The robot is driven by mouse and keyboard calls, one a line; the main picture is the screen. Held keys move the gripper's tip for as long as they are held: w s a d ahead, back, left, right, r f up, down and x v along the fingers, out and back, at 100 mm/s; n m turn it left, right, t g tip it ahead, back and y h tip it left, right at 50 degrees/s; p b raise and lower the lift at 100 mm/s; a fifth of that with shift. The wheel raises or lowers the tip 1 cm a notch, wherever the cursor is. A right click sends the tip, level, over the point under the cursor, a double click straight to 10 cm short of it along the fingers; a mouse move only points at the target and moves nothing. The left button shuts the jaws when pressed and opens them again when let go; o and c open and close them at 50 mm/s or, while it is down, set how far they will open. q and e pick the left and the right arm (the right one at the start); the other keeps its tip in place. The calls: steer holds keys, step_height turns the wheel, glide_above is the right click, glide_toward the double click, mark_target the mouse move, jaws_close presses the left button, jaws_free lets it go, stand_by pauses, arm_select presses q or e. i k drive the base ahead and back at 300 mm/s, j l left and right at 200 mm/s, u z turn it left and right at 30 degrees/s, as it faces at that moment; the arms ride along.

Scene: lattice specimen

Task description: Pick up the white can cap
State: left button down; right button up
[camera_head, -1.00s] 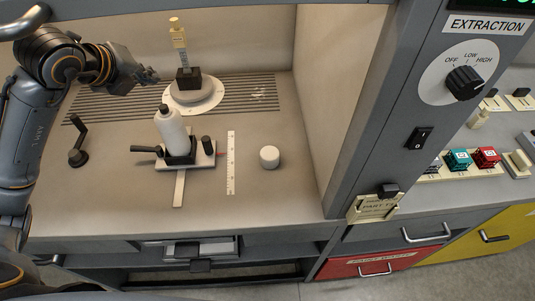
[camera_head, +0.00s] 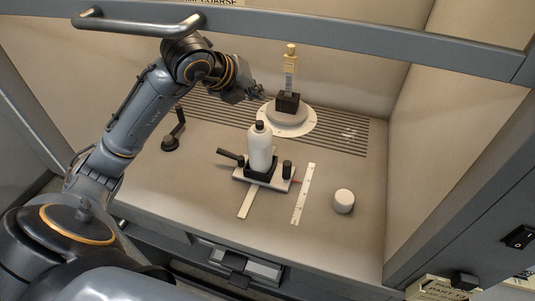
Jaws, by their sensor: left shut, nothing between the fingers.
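The white can cap (camera_head: 343,201) is a short white cylinder. It sits by itself on the hood floor, right of the white ruler strip (camera_head: 303,193). My left gripper (camera_head: 260,92) is shut and empty near the back of the hood, left of the round turntable. It is well apart from the cap, which lies toward the front right. My right gripper is not in view.
A white bottle with a dark cap (camera_head: 260,147) stands in a black clamp on a white base. A yellow-topped specimen (camera_head: 290,70) stands in a black block on the turntable (camera_head: 287,124). A black crank (camera_head: 174,133) is at left. A sash handle bar (camera_head: 135,27) crosses above.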

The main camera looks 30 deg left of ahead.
mark_target(343, 200)
steer(key=i+l, duration=0.1)
steer(key=l, duration=1.15)
